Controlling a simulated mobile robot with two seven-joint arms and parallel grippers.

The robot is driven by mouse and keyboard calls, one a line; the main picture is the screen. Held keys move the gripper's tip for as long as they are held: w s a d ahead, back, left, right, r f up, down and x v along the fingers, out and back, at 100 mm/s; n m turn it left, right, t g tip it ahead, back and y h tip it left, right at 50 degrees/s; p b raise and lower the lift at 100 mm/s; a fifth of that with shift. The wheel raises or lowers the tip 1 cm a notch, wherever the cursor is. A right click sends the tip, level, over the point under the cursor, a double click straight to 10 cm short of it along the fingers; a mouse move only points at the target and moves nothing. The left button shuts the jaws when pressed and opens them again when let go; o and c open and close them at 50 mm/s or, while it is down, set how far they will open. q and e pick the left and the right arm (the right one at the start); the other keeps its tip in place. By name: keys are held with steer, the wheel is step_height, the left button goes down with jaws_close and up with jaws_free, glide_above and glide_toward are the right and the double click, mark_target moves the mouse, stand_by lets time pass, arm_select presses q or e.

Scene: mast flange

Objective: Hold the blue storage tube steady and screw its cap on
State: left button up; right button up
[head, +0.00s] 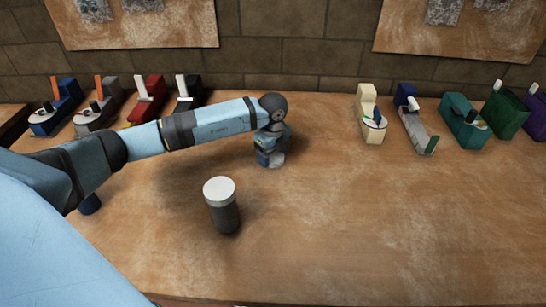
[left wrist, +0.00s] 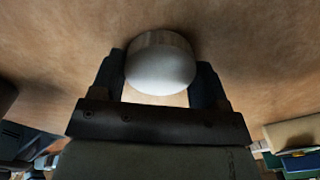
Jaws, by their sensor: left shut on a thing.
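My left gripper (head: 270,158) is low over the middle of the table. In the left wrist view, it (left wrist: 160,85) is shut on a round white cap (left wrist: 160,65) that sits between its two fingers. In the head view the cap (head: 277,160) shows only as a pale patch at the fingertips. A dark blue rounded thing (head: 89,205) stands at the left, mostly hidden behind my left arm; it may be the blue storage tube, but I cannot tell. The cap and this blue thing are well apart. My right gripper is out of view.
A dark grey tube (head: 225,218) with a white top stands upright in front of my left arm. Several coloured machine-like blocks line the table's back, such as a red one (head: 148,98) and a teal one (head: 462,125). The table's front right is clear.

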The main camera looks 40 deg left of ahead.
mark_target(273, 155)
arm_select(q)
steer(key=shift+r, duration=0.1)
step_height(273, 155, up, 20)
steer(key=p, duration=0.1)
steer(key=shift+p, duration=0.3)
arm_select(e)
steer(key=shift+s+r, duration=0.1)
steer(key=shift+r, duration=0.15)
